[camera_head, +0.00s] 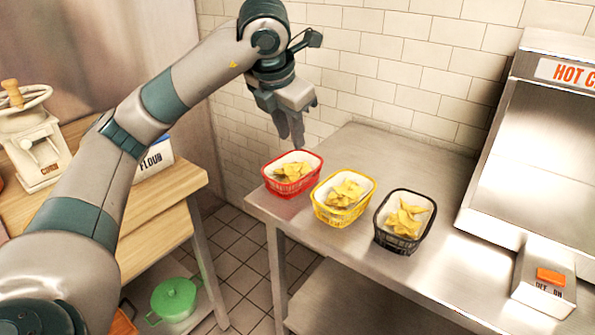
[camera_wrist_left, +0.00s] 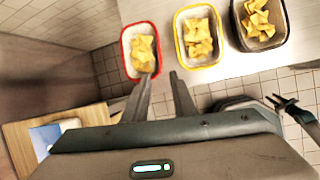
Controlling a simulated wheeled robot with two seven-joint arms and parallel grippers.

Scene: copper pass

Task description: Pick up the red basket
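The red basket (camera_head: 277,187) holds yellow chips on a white liner. It stands at the left end of the steel counter, and in the left wrist view (camera_wrist_left: 127,67) it lies just beyond one fingertip. My left gripper (camera_head: 291,143) points down above the red basket's far side, apart from it as far as I can tell. In the left wrist view its two fingers (camera_wrist_left: 161,78) are spread with nothing between them. A dark pronged part at the right of that view may be my right gripper (camera_wrist_left: 273,99); its state is unclear.
A yellow basket (camera_head: 334,215) and a black basket (camera_head: 399,240), both with chips, stand right of the red one. A steel hot cabinet (camera_head: 535,150) stands farther right. A wooden table (camera_head: 165,195) is at left, across a floor gap. The counter's (camera_head: 340,262) front is clear.

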